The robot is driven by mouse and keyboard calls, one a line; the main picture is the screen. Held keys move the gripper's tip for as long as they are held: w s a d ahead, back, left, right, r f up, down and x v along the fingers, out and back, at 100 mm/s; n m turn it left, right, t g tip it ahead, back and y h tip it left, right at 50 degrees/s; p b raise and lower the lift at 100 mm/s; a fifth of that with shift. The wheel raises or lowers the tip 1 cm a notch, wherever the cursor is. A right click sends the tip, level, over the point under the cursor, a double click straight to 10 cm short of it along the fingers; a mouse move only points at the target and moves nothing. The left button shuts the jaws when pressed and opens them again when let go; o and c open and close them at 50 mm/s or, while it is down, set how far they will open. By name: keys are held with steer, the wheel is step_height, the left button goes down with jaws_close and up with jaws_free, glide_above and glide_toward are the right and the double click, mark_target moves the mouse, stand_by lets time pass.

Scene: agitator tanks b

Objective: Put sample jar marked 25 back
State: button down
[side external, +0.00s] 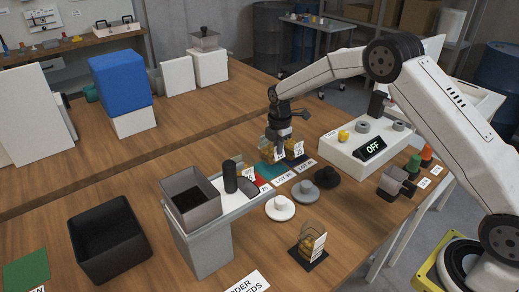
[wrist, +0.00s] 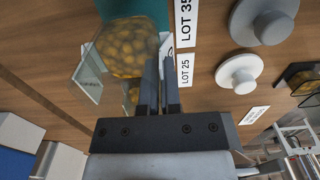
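A jar of yellow-brown beads (wrist: 125,48) with a tilted clear plate (wrist: 89,78) is just left of the fingertips. A white card edge (wrist: 167,44) shows at the tips. Whether the fingers grip anything is unclear. The LOT 25 label (wrist: 185,70) lies right of the fingers, beside the LOT 35 label (wrist: 185,20). A jar with a white card (side external: 298,149) stands beside the gripper.
White (side external: 280,208), grey (side external: 305,192) and black (side external: 327,174) knobbed discs lie before the labels. Another bead jar (side external: 305,248) stands nearer the front edge. A raised stand with a grey hopper (side external: 190,197) is at left. A white console reading OFF (side external: 345,152) is at right.

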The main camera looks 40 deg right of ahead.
mark_target(276, 162)
steer(key=shift+w+f, duration=0.25)
steer(key=shift+f, duration=1.55)
steer(key=shift+f, duration=0.15)
steer(key=c, duration=0.8)
jaws_free()
step_height(276, 162, up, 12)
steer(key=shift+r, duration=0.15)
